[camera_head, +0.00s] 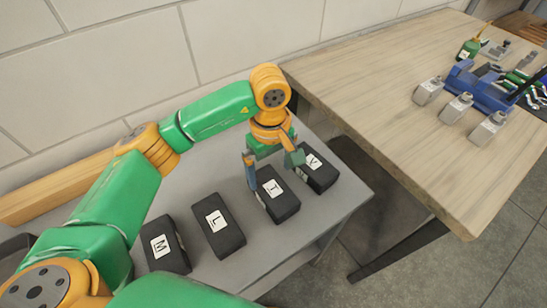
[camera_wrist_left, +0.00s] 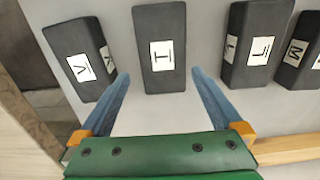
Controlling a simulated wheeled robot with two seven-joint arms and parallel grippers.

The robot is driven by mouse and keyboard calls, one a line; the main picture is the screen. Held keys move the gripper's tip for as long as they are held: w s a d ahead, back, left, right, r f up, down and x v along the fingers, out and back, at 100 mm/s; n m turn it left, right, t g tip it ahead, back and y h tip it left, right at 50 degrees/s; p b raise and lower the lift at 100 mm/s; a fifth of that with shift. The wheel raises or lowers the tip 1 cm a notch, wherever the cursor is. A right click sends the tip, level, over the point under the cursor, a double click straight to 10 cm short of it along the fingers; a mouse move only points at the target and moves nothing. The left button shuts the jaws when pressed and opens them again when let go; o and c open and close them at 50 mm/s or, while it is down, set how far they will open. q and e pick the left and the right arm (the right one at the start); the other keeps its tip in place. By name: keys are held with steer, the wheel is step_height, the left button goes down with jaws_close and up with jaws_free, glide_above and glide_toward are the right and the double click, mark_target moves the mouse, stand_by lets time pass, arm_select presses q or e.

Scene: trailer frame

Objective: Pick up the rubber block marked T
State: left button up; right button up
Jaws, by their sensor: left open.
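The rubber block marked T (camera_head: 280,205) is black with a white label and lies on the grey table between the L block and the V block. It also shows in the left wrist view (camera_wrist_left: 160,75), upper middle, ahead of and between my fingertips. My left gripper (camera_head: 275,175) is open above the T block's far end, its fingers apart; in the left wrist view the two blue fingers (camera_wrist_left: 160,78) point toward the block's sides. Contact with the block cannot be told. My right gripper is not in view.
Black blocks marked L (camera_head: 228,238), M (camera_head: 172,262) and V (camera_head: 318,182) lie beside it on the grey table (camera_head: 300,225). A wooden table (camera_head: 400,120) with metal blocks (camera_head: 457,108) and a blue tool (camera_head: 485,90) stands to the right. A wall is behind.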

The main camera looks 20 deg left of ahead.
mark_target(273, 188)
arm_select(q)
steer(key=shift+w+f, duration=0.1)
steer(key=shift+f, duration=0.15)
steer(key=s+f+p, duration=0.1)
steer(key=s+d+f+p, duration=0.1)
steer(key=f, duration=0.1)
steer(key=shift+s+d+f, duration=0.15)
steer(key=shift+s, duration=0.1)
steer(key=shift+w+a+f, duration=0.1)
steer(key=shift+w+f, duration=0.05)
steer(key=shift+f, duration=0.45)
steer(key=shift+w+a+f, duration=0.1)
steer(key=shift+w+f, duration=0.05)
steer(key=shift+f, duration=0.45)
steer(key=shift+w+f, duration=0.1)
steer(key=shift+w, duration=0.1)
steer(key=shift+s, duration=0.1)
steer(key=c, duration=0.7)
jaws_close()
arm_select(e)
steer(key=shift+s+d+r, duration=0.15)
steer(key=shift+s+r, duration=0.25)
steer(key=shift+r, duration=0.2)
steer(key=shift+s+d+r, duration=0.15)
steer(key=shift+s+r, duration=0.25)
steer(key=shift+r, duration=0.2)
